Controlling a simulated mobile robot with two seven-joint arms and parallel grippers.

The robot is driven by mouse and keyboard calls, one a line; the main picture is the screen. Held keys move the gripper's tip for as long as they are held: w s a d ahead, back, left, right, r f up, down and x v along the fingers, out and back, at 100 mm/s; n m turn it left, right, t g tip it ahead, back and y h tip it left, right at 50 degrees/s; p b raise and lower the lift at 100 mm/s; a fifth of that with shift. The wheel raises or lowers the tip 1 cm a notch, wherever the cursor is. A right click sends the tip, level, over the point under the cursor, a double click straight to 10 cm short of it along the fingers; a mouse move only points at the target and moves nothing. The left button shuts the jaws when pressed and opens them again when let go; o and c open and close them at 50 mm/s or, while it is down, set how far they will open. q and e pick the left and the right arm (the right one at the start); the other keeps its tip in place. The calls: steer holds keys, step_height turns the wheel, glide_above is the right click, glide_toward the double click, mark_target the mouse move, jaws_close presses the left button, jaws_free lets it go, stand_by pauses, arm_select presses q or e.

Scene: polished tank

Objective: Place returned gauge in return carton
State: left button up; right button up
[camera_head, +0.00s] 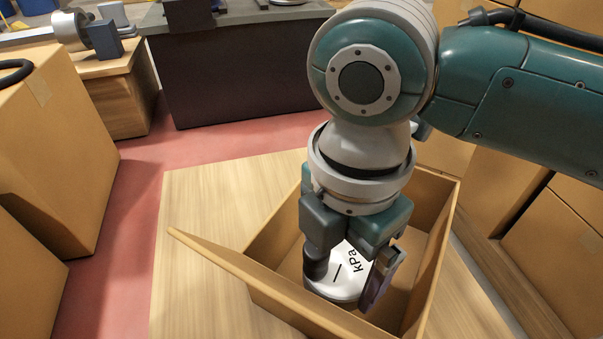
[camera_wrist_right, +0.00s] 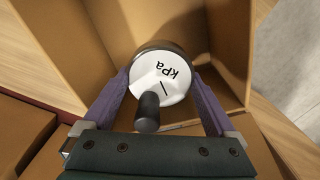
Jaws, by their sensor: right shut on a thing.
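The gauge, with a white dial marked "kPa" (camera_head: 345,275), is held by my right gripper (camera_head: 350,270) inside the open return carton (camera_head: 275,265). The right wrist view also shows the gauge (camera_wrist_right: 162,75), its dark stem (camera_wrist_right: 147,112) towards the palm, between the two purple fingers of my right gripper (camera_wrist_right: 163,88). The gripper is shut on the gauge. The carton's walls surround it in the right wrist view (camera_wrist_right: 228,45). Whether the gauge touches the carton floor cannot be told. My left gripper is not in view.
The carton stands on a light wooden table (camera_head: 200,225) with bare wood to its left. Closed cardboard boxes (camera_head: 60,150) stand at the left, and more boxes (camera_head: 555,240) at the right. A dark counter (camera_head: 240,75) stands behind, across a red floor (camera_head: 200,150).

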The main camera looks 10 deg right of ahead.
mark_target(338, 265)
step_height(338, 265, down, 6)
steer(key=b, duration=0.2)
steer(key=shift+f+b, duration=0.1)
steer(key=shift+b, duration=0.3)
steer(key=o, duration=1.3)
step_height(338, 265, up, 12)
steer(key=p, duration=0.6)
steer(key=shift+f, duration=0.25)
steer(key=shift+r, duration=0.4)
